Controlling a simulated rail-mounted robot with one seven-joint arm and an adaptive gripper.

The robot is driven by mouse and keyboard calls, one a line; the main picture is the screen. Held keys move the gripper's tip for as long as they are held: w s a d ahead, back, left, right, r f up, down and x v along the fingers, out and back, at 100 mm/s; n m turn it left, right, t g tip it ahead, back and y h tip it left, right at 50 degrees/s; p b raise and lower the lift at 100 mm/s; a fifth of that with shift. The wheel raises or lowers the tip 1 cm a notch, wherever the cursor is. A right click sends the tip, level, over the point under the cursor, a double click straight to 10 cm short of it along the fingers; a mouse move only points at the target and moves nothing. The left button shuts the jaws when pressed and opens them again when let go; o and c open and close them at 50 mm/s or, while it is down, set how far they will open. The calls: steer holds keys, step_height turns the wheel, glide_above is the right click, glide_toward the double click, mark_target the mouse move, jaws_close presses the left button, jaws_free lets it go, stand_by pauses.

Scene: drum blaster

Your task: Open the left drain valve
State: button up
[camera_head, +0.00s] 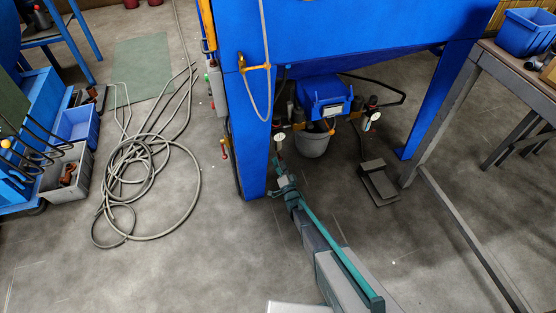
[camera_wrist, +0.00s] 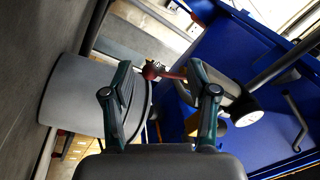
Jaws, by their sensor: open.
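The left drain valve (camera_wrist: 153,69) shows in the wrist view as a small dark body with a red handle, between and just beyond my fingertips. My gripper (camera_wrist: 161,72) is open, with one finger on each side of the red handle; I cannot tell whether either finger touches it. In the head view my gripper (camera_head: 279,163) reaches under the blue blaster cabinet (camera_head: 350,30), just below a round white gauge (camera_head: 278,137) on the left. The valve itself is too small to make out there.
A grey bucket (camera_head: 312,143) hangs or stands under the cabinet, close to my gripper; it also fills the left of the wrist view (camera_wrist: 75,95). A second gauge (camera_head: 367,123) and a foot pedal (camera_head: 377,184) are to the right. Coiled hose (camera_head: 150,165) lies left.

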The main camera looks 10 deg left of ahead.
steer(key=v, duration=0.9)
